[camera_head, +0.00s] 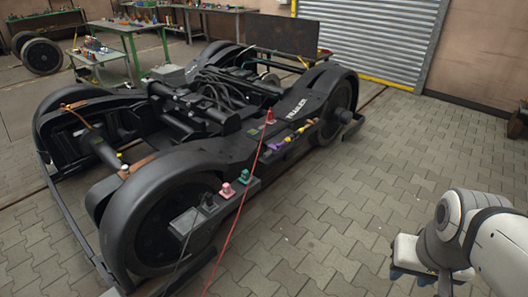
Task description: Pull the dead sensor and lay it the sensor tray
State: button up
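A black tram bogie (165,190) fills the left and middle of the head view. On the grey ledge along its near side stand a pink sensor-like piece (227,191), a green one (244,177) and a dark one (208,202). A red piece (270,117) stands farther back on the frame. I cannot tell which is the dead sensor. No sensor tray can be made out. My arm comes in at the lower right; the white and blue part at its end (408,258) is partly hidden, and no fingertips show clearly.
A red cable (240,205) runs down past the bogie's near side to the bottom edge. Workbenches with small items (125,27) stand at the back left. A roller shutter (375,38) closes the back. The paved floor (400,150) right of the bogie is clear.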

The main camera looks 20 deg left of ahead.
aim_at(226, 187)
jog(key=u, duration=1.2)
jog(key=i, duration=1)
jog(key=k, duration=0.65)
jog(key=z, duration=0.3)
jog(key=i, duration=1.95)
jog(key=u, duration=0.75)
